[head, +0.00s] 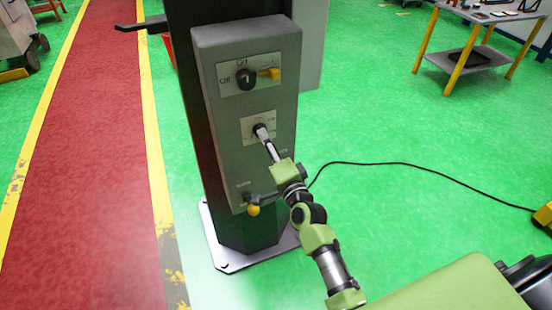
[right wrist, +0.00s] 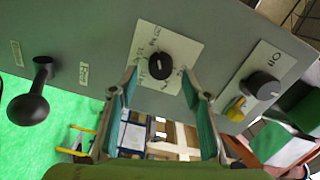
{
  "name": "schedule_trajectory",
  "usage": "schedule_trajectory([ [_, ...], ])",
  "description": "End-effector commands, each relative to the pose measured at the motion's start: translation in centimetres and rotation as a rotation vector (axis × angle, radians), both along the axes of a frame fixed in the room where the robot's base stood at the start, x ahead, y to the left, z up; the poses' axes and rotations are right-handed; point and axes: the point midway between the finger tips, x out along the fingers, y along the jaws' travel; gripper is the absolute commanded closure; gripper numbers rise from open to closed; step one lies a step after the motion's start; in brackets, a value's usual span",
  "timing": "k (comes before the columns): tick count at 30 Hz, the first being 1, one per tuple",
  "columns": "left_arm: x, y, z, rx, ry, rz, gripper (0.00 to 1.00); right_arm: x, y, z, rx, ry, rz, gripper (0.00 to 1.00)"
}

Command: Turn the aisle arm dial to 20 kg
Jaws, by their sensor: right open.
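The grey control box (head: 230,120) on a dark column carries a black dial (head: 260,129) on a white plate in the middle of its face. The right wrist view shows this dial (right wrist: 159,66) with small markings around it, too small to read. My right gripper (head: 263,137) is at this dial, partly covering it in the head view. In the right wrist view my right gripper (right wrist: 158,93) is open, its two fingers apart on either side of the dial, with nothing held. Contact with the dial cannot be told. My left gripper is not in view.
A second black dial (head: 246,79) marked OFF and ON sits above, beside a yellow lever (head: 269,73). A black cable (head: 400,165) crosses the green floor. A yellow-legged table (head: 480,58) stands back right.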

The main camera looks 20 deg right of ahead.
Motion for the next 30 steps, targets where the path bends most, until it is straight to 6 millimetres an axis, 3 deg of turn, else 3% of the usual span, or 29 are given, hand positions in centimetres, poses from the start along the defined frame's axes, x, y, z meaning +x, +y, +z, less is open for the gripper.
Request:
schedule_trajectory([
  [6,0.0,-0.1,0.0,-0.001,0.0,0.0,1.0,-4.9,-0.1,-0.2,0.0,0.003,0.001,0.56],
  [12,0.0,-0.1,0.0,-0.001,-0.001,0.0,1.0,-8.0,-0.3,-0.1,0.0,0.002,0.001,0.56],
  [18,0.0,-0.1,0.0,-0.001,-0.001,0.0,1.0,-9.1,-0.3,0.0,0.001,0.001,0.001,0.56],
  [30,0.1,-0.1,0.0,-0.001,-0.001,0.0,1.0,-9.1,-0.3,0.0,0.001,0.001,0.001,0.56],
])
